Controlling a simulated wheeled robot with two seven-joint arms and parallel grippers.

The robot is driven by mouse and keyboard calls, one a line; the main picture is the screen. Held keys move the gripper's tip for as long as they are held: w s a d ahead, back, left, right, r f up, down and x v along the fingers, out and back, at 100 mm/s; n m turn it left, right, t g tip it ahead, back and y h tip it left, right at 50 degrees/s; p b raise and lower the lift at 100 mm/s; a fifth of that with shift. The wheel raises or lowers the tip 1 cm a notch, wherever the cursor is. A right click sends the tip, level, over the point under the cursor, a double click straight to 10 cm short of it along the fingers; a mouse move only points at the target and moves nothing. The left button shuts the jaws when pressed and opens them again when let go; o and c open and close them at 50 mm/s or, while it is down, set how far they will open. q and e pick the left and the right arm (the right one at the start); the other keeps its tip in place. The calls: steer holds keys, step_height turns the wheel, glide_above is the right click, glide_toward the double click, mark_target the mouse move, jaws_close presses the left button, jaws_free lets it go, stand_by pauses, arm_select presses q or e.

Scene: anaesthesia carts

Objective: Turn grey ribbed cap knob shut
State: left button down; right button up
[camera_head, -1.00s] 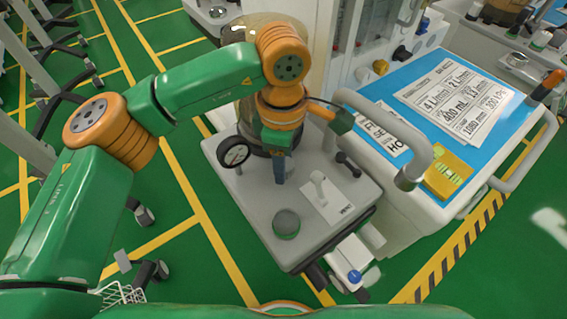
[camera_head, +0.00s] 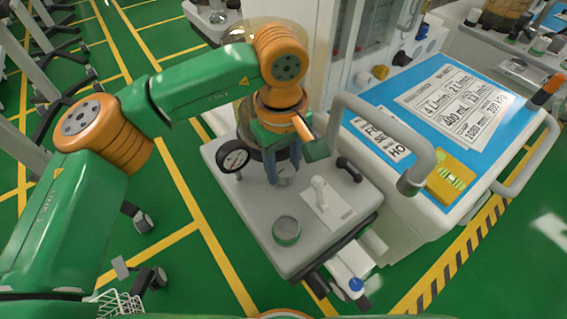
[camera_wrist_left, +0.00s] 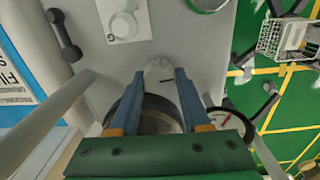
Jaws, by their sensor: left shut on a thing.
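The grey cap knob (camera_wrist_left: 158,73) stands on the grey top of the cart (camera_head: 240,205). It shows between my fingertips in the left wrist view, with a short dark mark on it; its ribs are too small to make out. In the head view only a light part of the knob (camera_head: 286,173) shows below the fingers. My left gripper (camera_head: 283,172) points down from above, its two blue fingers on either side of the knob, shut on it. The gripper also shows in the left wrist view (camera_wrist_left: 161,75). My right gripper is not in view.
A round black-rimmed gauge (camera_head: 233,157) stands close left of the gripper. A white lever on a label plate (camera_head: 328,203), a green-rimmed round cap (camera_head: 287,230) and a dark handle (camera_head: 349,168) are nearby. A grey rail (camera_head: 421,165) borders the blue-topped cart at right.

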mark_target(282, 169)
arm_select(q)
steer(key=shift+m, duration=0.3)
steer(key=shift+c, duration=1.8)
jaws_free()
step_height(282, 169, up, 7)
steer(key=shift+r, duration=0.1)
steer(key=shift+a, duration=0.1)
